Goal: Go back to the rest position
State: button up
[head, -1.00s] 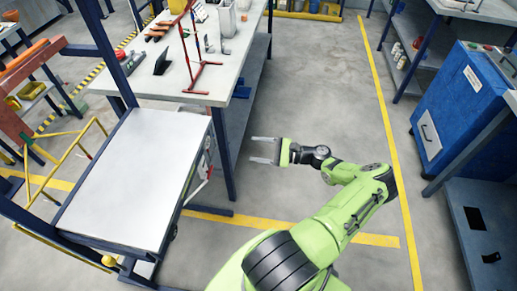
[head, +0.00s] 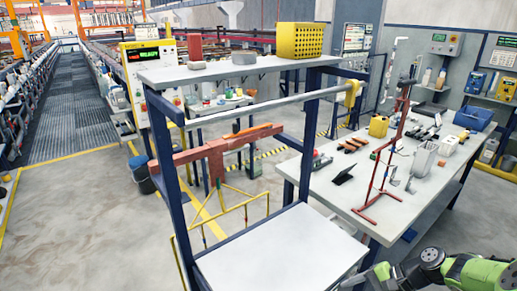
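My green and black arm (head: 475,272) shows at the bottom right corner of the head view. My gripper (head: 358,281) is at the bottom edge, just right of the front corner of the white-topped cart (head: 285,255). Only a grey finger part shows and the rest is cut off by the frame edge, so I cannot tell if it is open or shut. I see nothing held in the part that shows.
A workbench (head: 335,200) stands to the right with a red rack stand (head: 380,175) and tools on it. The cart's blue frame carries an upper shelf (head: 225,70) with a yellow crate (head: 302,40). Open floor (head: 90,220) lies at the left.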

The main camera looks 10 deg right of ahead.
jog(key=s+a+r+n+t+h+p, duration=0.1)
jog(key=s+a+r+n+h, duration=0.3)
jog(key=r, duration=0.7)
jog(key=s+a+r+n+t+h+p, duration=0.1)
jog(key=s+a+r+n+t+h, duration=0.1)
jog(key=s+a+r+n+h, duration=0.2)
jog(key=s+a+r+n, duration=0.3)
jog(key=s+a+r, duration=0.3)
jog(key=s, duration=0.3)
jog(key=shift+a+r+n+h, duration=0.3)
jog(key=shift+a+r+n, duration=0.1)
jog(key=shift+a, duration=0.05)
